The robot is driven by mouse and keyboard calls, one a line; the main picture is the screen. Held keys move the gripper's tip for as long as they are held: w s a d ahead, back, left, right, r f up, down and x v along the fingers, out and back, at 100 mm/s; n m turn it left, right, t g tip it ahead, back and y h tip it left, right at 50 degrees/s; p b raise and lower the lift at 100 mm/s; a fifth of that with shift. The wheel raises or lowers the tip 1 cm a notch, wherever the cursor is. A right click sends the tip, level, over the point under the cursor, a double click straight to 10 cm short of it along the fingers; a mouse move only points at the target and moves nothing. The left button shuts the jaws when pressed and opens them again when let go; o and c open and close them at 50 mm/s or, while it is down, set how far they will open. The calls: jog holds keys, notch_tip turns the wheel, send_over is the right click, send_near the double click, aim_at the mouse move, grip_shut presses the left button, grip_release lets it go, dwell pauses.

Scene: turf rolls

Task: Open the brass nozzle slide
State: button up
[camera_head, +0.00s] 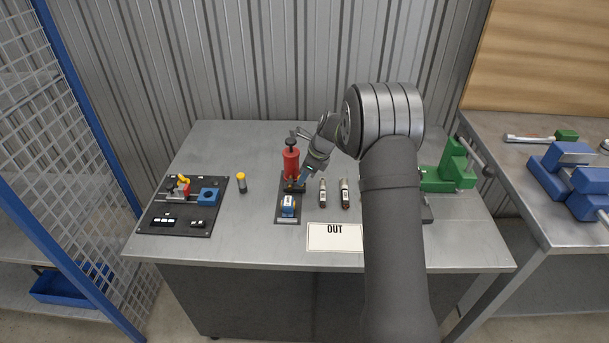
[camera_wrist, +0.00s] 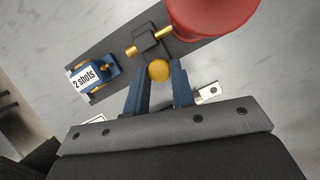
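The dispenser has a red cylinder (camera_head: 291,162) with a black top, standing on a dark base plate (camera_head: 280,216). In the wrist view a brass rod (camera_wrist: 131,50) passes through a black block (camera_wrist: 146,38) beside the red body (camera_wrist: 215,15). A round brass knob (camera_wrist: 159,71) sits in front of that block. My gripper (camera_wrist: 159,68) has its two blue fingers apart, one on each side of the knob, with what look like narrow gaps. In the head view my gripper (camera_head: 304,175) is at the red cylinder's lower right, and the knob cannot be made out.
A blue block (camera_wrist: 90,76) labelled "2 shots" sits on the base plate. Two small bottles (camera_head: 322,192) (camera_head: 345,192) stand to the right, behind an "OUT" card (camera_head: 335,237). A green vise (camera_head: 451,168) is right.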

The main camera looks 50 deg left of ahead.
grip_shut()
jog(key=shift+s+d, duration=0.1)
jog(key=shift+s, duration=0.05)
jog(key=o, duration=0.8)
grip_release()
jog(key=shift+o, duration=0.2)
jog(key=v, duration=1.7)
jog(key=shift+r, duration=0.2)
